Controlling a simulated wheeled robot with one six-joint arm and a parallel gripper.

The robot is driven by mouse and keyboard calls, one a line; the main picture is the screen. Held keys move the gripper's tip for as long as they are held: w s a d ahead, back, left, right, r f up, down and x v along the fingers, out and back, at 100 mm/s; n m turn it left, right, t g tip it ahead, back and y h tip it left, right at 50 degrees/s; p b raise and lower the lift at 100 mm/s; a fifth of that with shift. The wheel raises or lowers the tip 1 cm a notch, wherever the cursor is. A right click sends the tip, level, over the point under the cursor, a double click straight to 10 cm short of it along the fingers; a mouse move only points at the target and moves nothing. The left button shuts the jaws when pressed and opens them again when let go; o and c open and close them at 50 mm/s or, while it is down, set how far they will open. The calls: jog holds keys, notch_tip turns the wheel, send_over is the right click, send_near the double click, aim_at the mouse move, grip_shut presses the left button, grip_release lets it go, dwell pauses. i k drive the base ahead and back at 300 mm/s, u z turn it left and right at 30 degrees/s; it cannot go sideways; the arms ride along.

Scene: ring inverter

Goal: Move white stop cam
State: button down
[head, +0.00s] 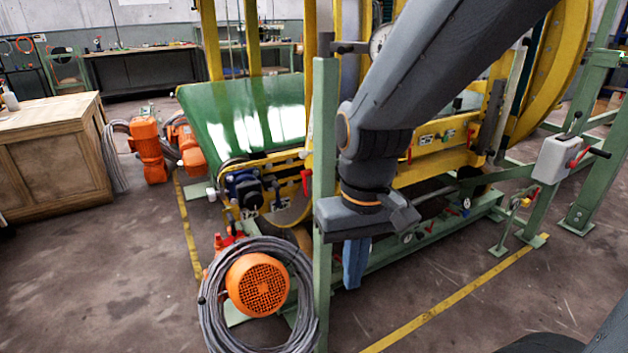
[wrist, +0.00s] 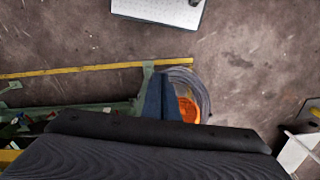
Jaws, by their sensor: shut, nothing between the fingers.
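I cannot tell for sure which part is the white stop cam. One small white piece (head: 211,194) shows at the lower left end of the machine, below the green belt. Another small white piece (head: 304,154) shows by the yellow rail, left of the green post. My gripper (head: 353,280) points down in front of the machine, right of the green post and well apart from both white pieces. Its blue fingers are shut and empty; they also show in the wrist view (wrist: 161,97). Neither white piece can be made out in the wrist view.
A green upright post (head: 325,200) stands close left of my gripper. A coiled grey hose (head: 212,312) surrounds an orange motor (head: 257,285) on the floor. A wooden cabinet (head: 50,165) stands at left. Floor in front of the yellow line (head: 450,302) is clear.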

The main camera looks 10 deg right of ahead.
aim_at(308, 154)
jog(key=z, duration=0.05)
jog(key=k, duration=0.5)
jog(key=u, duration=0.85)
jog(key=i, duration=0.95)
jog(key=z, duration=1.35)
